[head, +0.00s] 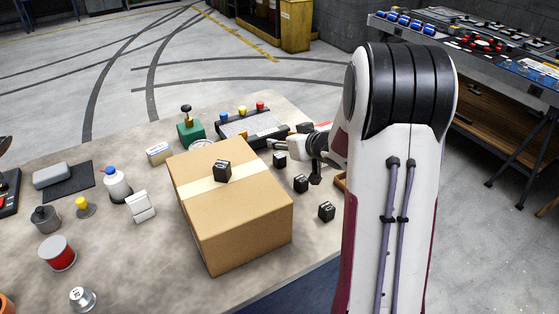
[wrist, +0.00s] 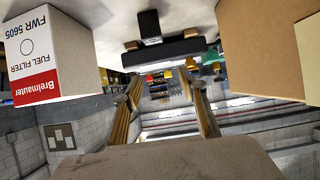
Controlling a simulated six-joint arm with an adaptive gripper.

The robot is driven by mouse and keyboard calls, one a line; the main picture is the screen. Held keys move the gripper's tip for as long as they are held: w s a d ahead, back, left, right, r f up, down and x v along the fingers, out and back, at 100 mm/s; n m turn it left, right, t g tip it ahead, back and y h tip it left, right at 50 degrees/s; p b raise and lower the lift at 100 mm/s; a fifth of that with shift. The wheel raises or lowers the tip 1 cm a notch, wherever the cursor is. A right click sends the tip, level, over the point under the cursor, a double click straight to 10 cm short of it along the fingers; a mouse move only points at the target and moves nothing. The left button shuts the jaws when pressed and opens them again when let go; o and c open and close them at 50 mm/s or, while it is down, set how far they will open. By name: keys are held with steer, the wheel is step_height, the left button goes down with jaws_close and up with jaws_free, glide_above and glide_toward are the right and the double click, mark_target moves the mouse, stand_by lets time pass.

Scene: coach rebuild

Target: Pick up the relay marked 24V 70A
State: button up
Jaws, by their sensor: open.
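Several small black relays show in the head view. One relay (head: 222,171) sits on top of the cardboard box (head: 245,225). Others stand on the table right of the box: one relay (head: 279,160) close below my gripper, a second relay (head: 300,184) and a third relay (head: 326,212) nearer the front. Their markings are too small to read, so I cannot tell which is 24V 70A. My gripper (head: 285,143) is open, beyond the box's right side and partly hidden by my arm. In the wrist view its spread fingers (wrist: 166,82) have nothing between them; a black block (wrist: 150,25) shows beyond.
The wrist view is upside down, with a fuel filter box (wrist: 55,60) at left and the cardboard box at right.

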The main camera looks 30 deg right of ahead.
mark_target(282, 159)
steer(key=shift+f, duration=0.1)
stand_by(0.3)
steer(key=shift+f, duration=1.7)
steer(key=shift+f, duration=1.65)
steer(key=shift+w+f, duration=0.2)
steer(key=shift+f, duration=0.1)
steer(key=shift+x, duration=1.25)
steer(key=shift+r, duration=0.1)
jaws_close()
